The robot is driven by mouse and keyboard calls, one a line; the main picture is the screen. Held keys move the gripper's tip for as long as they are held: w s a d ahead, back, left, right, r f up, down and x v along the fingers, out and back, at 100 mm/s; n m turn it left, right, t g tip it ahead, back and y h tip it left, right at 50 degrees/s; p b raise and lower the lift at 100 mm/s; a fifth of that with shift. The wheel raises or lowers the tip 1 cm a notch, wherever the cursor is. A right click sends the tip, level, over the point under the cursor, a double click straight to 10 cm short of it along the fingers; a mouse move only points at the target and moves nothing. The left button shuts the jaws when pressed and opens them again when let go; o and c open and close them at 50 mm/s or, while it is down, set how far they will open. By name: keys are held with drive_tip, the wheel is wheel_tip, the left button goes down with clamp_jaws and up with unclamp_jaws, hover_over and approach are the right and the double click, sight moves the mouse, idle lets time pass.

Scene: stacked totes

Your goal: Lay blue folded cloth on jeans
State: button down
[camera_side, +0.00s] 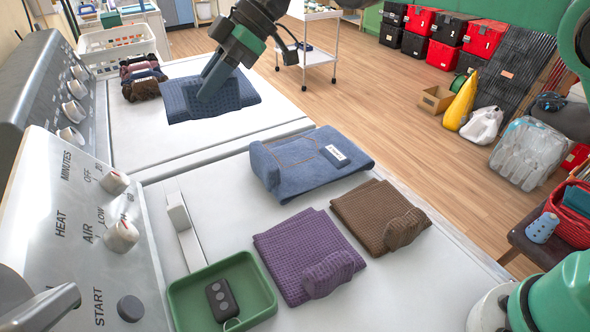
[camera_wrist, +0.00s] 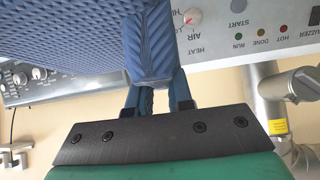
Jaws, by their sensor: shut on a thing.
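The blue folded cloth (camera_side: 178,101) is in my gripper (camera_side: 216,82), at the upper middle of the side view. The fingers are shut on a raised fold of it. The cloth hangs over the far white machine top; the side view does not clearly show how high. In the wrist view the cloth (camera_wrist: 60,40) fills the upper left, its fold pinched between the blue fingers (camera_wrist: 153,95). The folded jeans (camera_side: 300,172), denim blue with a white label, lie flat on the near machine top, to the right of and nearer than the cloth. Nothing lies on them.
A purple cloth (camera_side: 290,250) and a brown cloth (camera_side: 370,215) lie in front of the jeans. A green tray (camera_side: 190,305) holds a black key fob. Rolled dark cloths (camera_side: 142,80) and a white basket (camera_side: 118,45) stand at the back left. Knobbed control panels (camera_side: 75,215) rise along the left.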

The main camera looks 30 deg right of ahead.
sight(248, 82)
drive_tip(key=d+m+t+h, duration=0.1)
drive_tip(key=d+m+t, duration=0.1)
drive_tip(key=m, duration=0.1)
drive_tip(key=w+d+m+t+h, duration=0.1)
drive_tip(key=d+m+t, duration=0.1)
drive_tip(key=m, duration=0.1)
drive_tip(key=w+d+m+t+h, duration=0.1)
drive_tip(key=d+m+t, duration=0.1)
drive_tip(key=m, duration=0.1)
drive_tip(key=shift+w, duration=0.15)
drive_tip(key=w+d+r+m+t+h, duration=0.2)
drive_tip(key=d+r+m+h, duration=0.3)
drive_tip(key=m, duration=0.3)
drive_tip(key=shift+h, duration=0.5)
drive_tip(key=f, duration=2.1)
drive_tip(key=shift+s+d, duration=0.15)
drive_tip(key=shift+d, duration=0.1)
drive_tip(key=c, duration=1.2)
unclamp_jaws()
drive_tip(key=shift+f, duration=0.1)
drive_tip(key=shift+o, duration=0.6)
